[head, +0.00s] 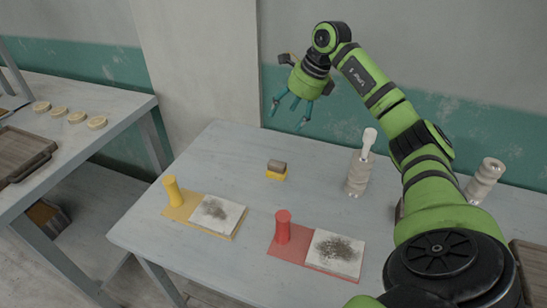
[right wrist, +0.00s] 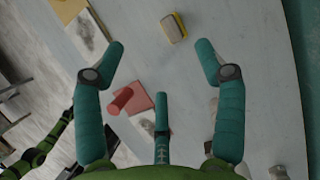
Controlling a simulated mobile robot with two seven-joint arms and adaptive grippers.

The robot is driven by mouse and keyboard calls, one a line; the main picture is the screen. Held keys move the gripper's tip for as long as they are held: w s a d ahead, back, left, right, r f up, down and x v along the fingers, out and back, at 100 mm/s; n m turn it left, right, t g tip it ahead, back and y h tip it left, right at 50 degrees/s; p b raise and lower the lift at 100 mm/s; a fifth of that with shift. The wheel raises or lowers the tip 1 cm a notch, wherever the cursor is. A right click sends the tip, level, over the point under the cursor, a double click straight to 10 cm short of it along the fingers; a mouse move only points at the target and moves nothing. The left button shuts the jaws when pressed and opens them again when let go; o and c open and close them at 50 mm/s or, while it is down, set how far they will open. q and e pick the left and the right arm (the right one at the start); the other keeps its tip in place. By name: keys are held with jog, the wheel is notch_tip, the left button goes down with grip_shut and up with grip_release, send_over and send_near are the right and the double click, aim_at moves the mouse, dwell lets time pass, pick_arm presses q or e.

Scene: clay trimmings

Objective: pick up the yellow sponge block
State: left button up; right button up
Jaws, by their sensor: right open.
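The sponge block (head: 276,173) lies on the grey table behind the yellow and red mats. Its lower part is yellow and its top is grey-brown. It also shows near the top of the right wrist view (right wrist: 174,27), beyond the fingertips. My right gripper (head: 289,113) has teal fingers, spread open and empty. It is raised above the table's far side, apart from the block. The open fingers also show in the right wrist view (right wrist: 160,62). My left gripper is not clearly seen in either view.
A yellow cylinder (head: 172,191) and a red cylinder (head: 283,226) stand on mats beside white tiles with dark crumbs. A side table (head: 75,88) holds round pale discs. Table around the block is clear.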

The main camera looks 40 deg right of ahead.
jog(key=b, duration=0.8)
send_near(280, 165)
jog(key=w, duration=0.2)
jog(key=f+b, duration=0.1)
jog(key=f, duration=0.1)
jog(key=f+b, duration=0.1)
jog(key=f, duration=0.1)
jog(key=shift+a, duration=0.4)
jog(key=x, duration=0.4)
jog(key=shift+s+a+f, duration=0.1)
jog(key=shift+s+f, duration=0.1)
jog(key=shift+f, duration=0.1)
jog(key=shift+w+a+f, duration=0.1)
jog(key=shift+w+f, duration=0.15)
jog(key=shift+f, duration=0.35)
jog(key=c, duration=1.1)
pick_arm(q)
notch_tip(280, 165, down, 12)
jog(key=w, duration=0.1)
jog(key=shift+w+r+t, duration=0.25)
jog(key=shift+w+t, duration=0.05)
jog(key=shift+w, duration=0.1)
jog(key=shift+a, duration=0.1)
